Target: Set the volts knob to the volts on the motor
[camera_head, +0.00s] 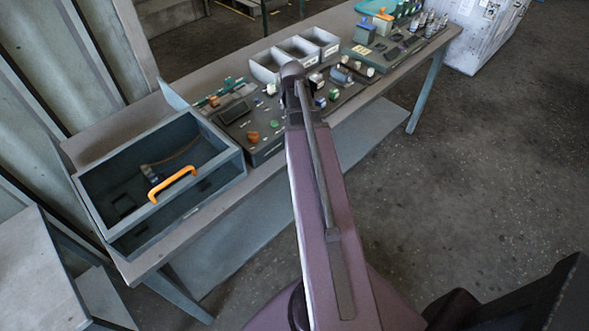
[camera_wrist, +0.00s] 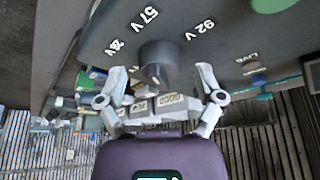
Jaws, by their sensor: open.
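The volts knob (camera_wrist: 158,58) is a dark grey round knob on a grey panel (camera_wrist: 200,12) in the wrist view. The labels 28 V, 57 V and 92 V are printed around it. I cannot tell which label it points at. My gripper (camera_wrist: 161,74) is open, with one finger to each side of the knob and visible gaps between; I cannot tell whether the fingertips reach its sides. In the head view my arm hides the gripper, and the control panel (camera_head: 236,112) lies left of the arm. I cannot pick out the motor or its volts marking for certain.
An open grey box (camera_head: 215,190) with an orange handle (camera_head: 172,185) stands left on the bench. Grey bins (camera_head: 321,38) stand behind; several small parts lie right of the arm.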

